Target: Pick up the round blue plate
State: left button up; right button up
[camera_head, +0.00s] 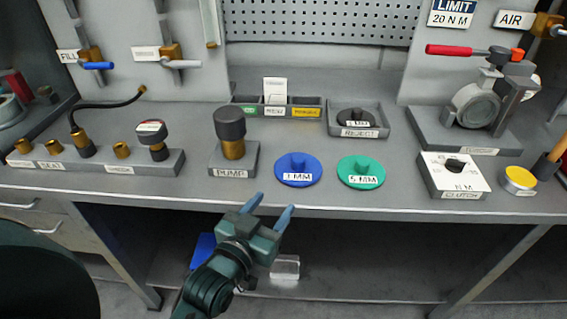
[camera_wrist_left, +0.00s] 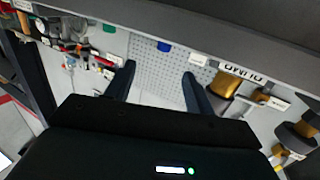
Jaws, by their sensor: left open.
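The round blue plate (camera_head: 298,170) lies flat on the bench near its front edge, with a raised blue knob and a white label on it. My left gripper (camera_head: 271,207) is open and empty, in front of the bench edge, below and slightly left of the plate in the head view. It does not touch the plate. In the left wrist view, the picture is roughly upside down; a small part of the blue plate (camera_wrist_left: 164,46) shows beyond my open fingers (camera_wrist_left: 159,70). My right gripper is not in view.
A green plate (camera_head: 361,172) lies just right of the blue one. The pump block (camera_head: 233,158) stands to its left. Behind are the reject tray (camera_head: 358,121) and a small divided tray (camera_head: 247,109). A clutch box (camera_head: 453,176) stands farther right. The bench's front edge (camera_head: 400,212) lies close by.

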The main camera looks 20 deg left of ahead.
pick_arm(q)
jog(key=shift+w+a+r, duration=0.2)
jog(key=shift+w+r, duration=0.05)
jog(key=shift+w, duration=0.3)
send_near(296, 164)
jog(key=w, duration=0.2)
jog(key=w+d+f, duration=0.1)
jog(key=w, duration=0.6)
jog(key=shift+f+p, duration=0.1)
jog(key=shift+p, duration=0.25)
grip_shut()
jog(key=shift+r+t, duration=0.25)
jog(key=shift+t, duration=0.05)
